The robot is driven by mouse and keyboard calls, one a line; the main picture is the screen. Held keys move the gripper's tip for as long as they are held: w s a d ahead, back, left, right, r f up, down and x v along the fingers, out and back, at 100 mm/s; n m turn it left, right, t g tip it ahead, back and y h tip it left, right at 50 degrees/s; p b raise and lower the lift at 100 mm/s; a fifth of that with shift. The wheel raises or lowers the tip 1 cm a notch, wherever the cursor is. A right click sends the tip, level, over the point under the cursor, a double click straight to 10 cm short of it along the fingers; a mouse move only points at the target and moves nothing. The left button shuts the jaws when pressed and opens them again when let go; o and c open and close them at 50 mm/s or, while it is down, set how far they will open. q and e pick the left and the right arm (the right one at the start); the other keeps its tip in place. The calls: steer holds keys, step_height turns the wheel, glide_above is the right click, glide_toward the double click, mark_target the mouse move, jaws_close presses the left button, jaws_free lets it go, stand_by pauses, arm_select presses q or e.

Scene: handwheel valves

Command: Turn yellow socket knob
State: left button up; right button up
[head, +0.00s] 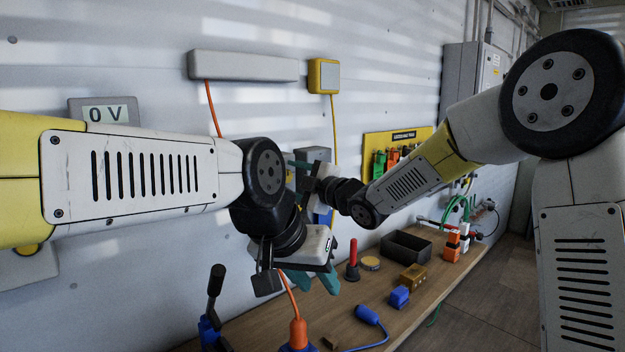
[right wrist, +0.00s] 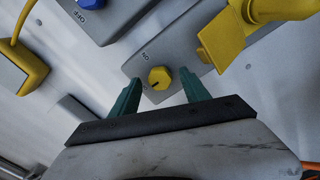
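The yellow knob (right wrist: 158,77) sits on a grey socket box (right wrist: 165,45) in the right wrist view, with a dark pointer mark on its face and small lettering beside it. My right gripper (right wrist: 159,88) is open, its teal fingers on either side of the knob with gaps visible; I cannot tell how deep they reach. In the head view the right gripper (head: 300,164) points at the wall, partly hidden by my left arm. The knob cannot be made out there. My left gripper (head: 311,281) hangs empty above the bench, its teal fingers apart.
A yellow plug or flap (right wrist: 228,42) stands out from the socket box close to the right finger. A blue knob (right wrist: 91,3) is on another grey box. The wooden bench (head: 335,312) holds a red-handled item (head: 353,259), a black tray (head: 405,246) and a blue connector (head: 399,296).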

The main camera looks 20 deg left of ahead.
steer(key=v, duration=0.6)
stand_by(0.5)
steer(key=s+d+f+m+t+h, duration=0.15)
steer(key=d+m+h, duration=0.4)
steer(key=d, duration=0.75)
steer(key=s+d+m+t+h, duration=0.15)
steer(key=d+m+h, duration=0.45)
steer(key=d, duration=0.8)
steer(key=s+d+f+m+g, duration=0.2)
steer(key=s+d+m, duration=0.1)
steer(key=s, duration=0.3)
steer(key=s+d+f+m+g+h, duration=0.1)
steer(key=s+d+f+m+g, duration=0.1)
steer(key=s+m, duration=0.3)
steer(key=s+d+f+m+g+h, duration=0.1)
steer(key=s+d+f+m, duration=0.2)
steer(key=s+d+m, duration=0.2)
steer(key=s, duration=0.3)
steer(key=shift+s+f+g, duration=0.35)
steer(key=shift+g, duration=0.05)
